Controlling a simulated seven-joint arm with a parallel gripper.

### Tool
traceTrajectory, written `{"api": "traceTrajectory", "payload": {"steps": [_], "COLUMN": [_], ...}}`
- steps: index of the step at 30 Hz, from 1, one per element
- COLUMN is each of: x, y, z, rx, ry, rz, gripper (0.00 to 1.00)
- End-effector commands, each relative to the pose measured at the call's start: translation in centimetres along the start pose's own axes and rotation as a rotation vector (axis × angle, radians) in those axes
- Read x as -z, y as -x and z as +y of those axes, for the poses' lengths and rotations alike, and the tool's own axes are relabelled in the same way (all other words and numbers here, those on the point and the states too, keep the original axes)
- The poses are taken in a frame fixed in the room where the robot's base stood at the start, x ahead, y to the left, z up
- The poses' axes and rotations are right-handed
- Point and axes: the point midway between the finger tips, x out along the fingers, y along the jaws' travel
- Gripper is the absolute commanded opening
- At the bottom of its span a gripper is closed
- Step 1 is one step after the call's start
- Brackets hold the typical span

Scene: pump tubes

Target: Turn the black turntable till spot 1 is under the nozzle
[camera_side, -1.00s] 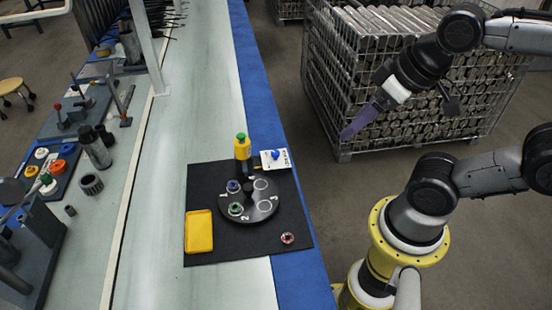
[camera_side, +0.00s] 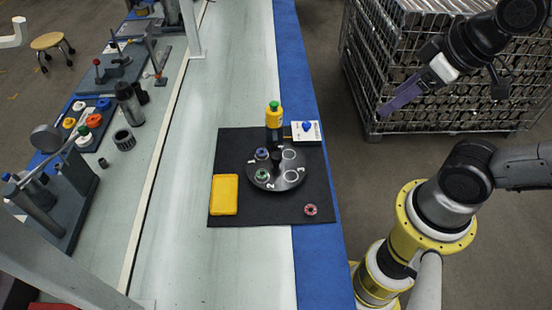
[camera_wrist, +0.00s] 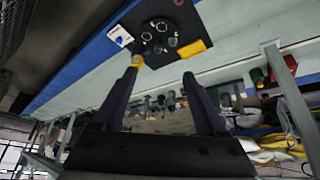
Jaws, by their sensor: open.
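The black turntable (camera_side: 288,181) lies on a dark mat, with a black knob at its centre. A blue-topped part (camera_side: 262,153) sits on its upper-left spot and a green part (camera_side: 262,175) on its lower-left spot. The two right-hand spots are empty white rings. A yellow bottle with a green cap (camera_side: 274,115) stands at the turntable's far edge; its nozzle is too small to make out. The turntable also shows in the wrist view (camera_wrist: 160,37). My gripper (camera_side: 385,112) is open and empty, up and right of the turntable, clear of it. Its fingers (camera_wrist: 160,75) show apart.
A yellow tray (camera_side: 224,195) lies left of the turntable on the mat (camera_side: 270,215). A red ring-shaped part (camera_side: 310,210) lies at lower right. A white card with a blue knob (camera_side: 306,131) is beside the bottle. A wire crate (camera_side: 440,70) stands beyond the bench.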

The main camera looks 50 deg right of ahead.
Motion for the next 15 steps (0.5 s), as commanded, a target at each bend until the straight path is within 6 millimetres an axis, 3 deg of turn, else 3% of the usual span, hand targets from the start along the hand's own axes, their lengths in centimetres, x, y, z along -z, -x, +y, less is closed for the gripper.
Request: {"api": "traceTrajectory", "payload": {"steps": [2, 8, 15], "x": [0.5, 4.7, 11.7], "y": [0.1, 1.1, -1.5], "z": [0.0, 0.3, 0.8], "rx": [-0.002, -0.023, -0.020], "ry": [0.091, 0.410, 0.816], "rz": [0.016, 0.081, 0.042], "gripper": [0.74, 0.74, 0.74]}}
